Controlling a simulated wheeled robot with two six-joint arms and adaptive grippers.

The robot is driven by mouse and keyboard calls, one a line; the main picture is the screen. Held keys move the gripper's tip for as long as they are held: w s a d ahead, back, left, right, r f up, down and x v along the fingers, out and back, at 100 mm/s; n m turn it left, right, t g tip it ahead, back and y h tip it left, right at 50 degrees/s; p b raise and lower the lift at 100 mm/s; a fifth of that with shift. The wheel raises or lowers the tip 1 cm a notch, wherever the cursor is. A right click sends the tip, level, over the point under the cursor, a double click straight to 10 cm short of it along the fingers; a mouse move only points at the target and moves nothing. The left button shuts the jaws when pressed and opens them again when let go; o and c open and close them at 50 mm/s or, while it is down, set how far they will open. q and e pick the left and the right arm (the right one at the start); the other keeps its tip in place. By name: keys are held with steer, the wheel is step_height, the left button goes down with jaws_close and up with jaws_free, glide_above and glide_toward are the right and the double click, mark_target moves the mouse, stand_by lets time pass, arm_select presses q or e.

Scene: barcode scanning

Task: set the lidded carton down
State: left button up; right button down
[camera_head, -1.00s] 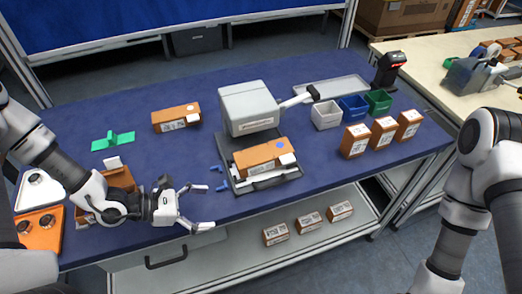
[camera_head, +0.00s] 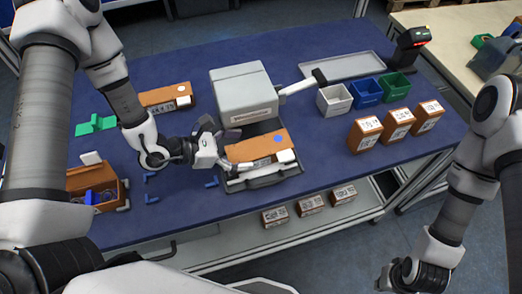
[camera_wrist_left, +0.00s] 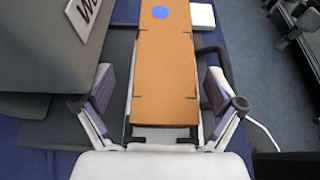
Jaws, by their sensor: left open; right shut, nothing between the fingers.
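A long orange-brown carton (camera_head: 258,146) with a closed top and a blue dot lies flat on the grey tray (camera_head: 262,174) of the bench machine. It also shows in the left wrist view (camera_wrist_left: 163,75). My left gripper (camera_head: 226,150) is open at the carton's left end. In the left wrist view, the open fingers of my left gripper (camera_wrist_left: 160,105) stand on either side of the carton's near part, with a gap on both sides. My right gripper (camera_head: 386,278) is only partly in view at the bottom right, low and away from the table, shut and empty.
The grey machine housing (camera_head: 243,92) stands close behind the carton. Another brown carton (camera_head: 160,99) lies at the back left. An open box (camera_head: 92,186) sits at the left edge. Three small bins (camera_head: 367,91) and three upright cartons (camera_head: 397,126) stand to the right.

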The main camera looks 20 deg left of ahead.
mark_target(260, 147)
arm_select(q)
steer(key=shift+s+d+r, duration=0.1)
steer(key=shift+d+r, duration=0.05)
steer(key=shift+d, duration=0.15)
steer(key=w+d+p, duration=0.1)
steer(key=d, duration=0.1)
steer(key=w+d, duration=0.1)
steer(key=shift+w+d+p, duration=0.3)
steer(key=shift+d+p, duration=0.05)
steer(key=shift+d, duration=0.05)
steer(key=shift+w+f, duration=0.1)
steer(key=shift+f, duration=0.2)
steer(key=shift+s+a+r, duration=0.1)
steer(key=shift+s, duration=0.1)
steer(key=shift+c, duration=1.3)
steer(key=c, duration=1.1)
